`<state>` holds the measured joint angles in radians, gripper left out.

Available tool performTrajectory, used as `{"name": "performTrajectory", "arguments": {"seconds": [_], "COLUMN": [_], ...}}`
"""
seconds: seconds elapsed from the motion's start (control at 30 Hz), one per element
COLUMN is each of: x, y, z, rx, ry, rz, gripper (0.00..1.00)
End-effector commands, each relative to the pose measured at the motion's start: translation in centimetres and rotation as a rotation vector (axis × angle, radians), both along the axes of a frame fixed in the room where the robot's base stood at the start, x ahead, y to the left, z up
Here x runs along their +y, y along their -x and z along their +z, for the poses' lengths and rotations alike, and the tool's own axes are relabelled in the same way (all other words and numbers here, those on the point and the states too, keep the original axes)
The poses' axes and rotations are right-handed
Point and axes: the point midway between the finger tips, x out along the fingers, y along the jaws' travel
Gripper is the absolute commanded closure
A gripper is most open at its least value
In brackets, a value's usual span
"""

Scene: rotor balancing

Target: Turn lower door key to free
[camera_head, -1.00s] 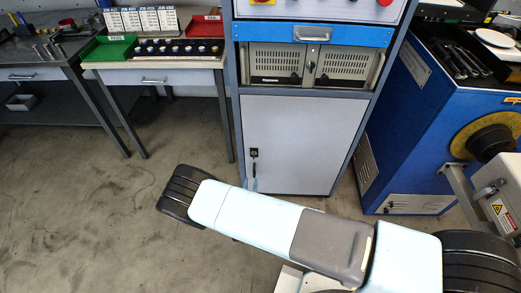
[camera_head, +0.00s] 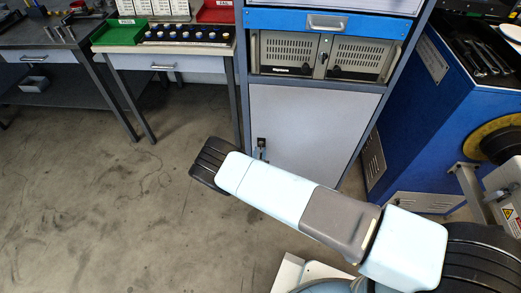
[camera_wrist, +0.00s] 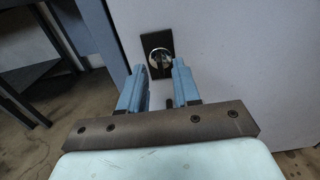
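The lower door (camera_head: 300,125) is a pale grey panel in the dark-framed cabinet, and it looks shut. Its key (camera_wrist: 160,60) is a small round, silvery piece in a black lock plate (camera_wrist: 157,44) in the wrist view. In the head view the lock plate (camera_head: 261,142) is at the door's left edge, just above my arm. My gripper (camera_wrist: 158,79) is open, its two blue fingers pointing at the lock, one to each side and a little below it. Nothing shows between the fingertips. In the head view my arm hides most of the gripper.
Above the door are a vented two-door compartment (camera_head: 322,54) and a blue drawer (camera_head: 340,24). A blue machine (camera_head: 425,120) stands close on the right. Benches with a green tray (camera_head: 118,32) stand at the left. The floor (camera_head: 120,215) at the left is clear.

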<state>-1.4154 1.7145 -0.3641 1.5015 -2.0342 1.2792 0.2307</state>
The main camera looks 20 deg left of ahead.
Motion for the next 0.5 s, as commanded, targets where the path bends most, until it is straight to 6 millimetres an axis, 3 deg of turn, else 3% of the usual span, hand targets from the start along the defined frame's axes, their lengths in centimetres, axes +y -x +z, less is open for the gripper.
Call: {"name": "performTrajectory", "arguments": {"seconds": [0.2, 0.5], "x": [0.5, 0.6], "y": [-1.8, -2.2], "z": [0.0, 0.0], "rx": [0.000, 0.000], "ry": [0.000, 0.001], "rz": [-0.001, -0.001], "gripper": [0.68, 0.68]}}
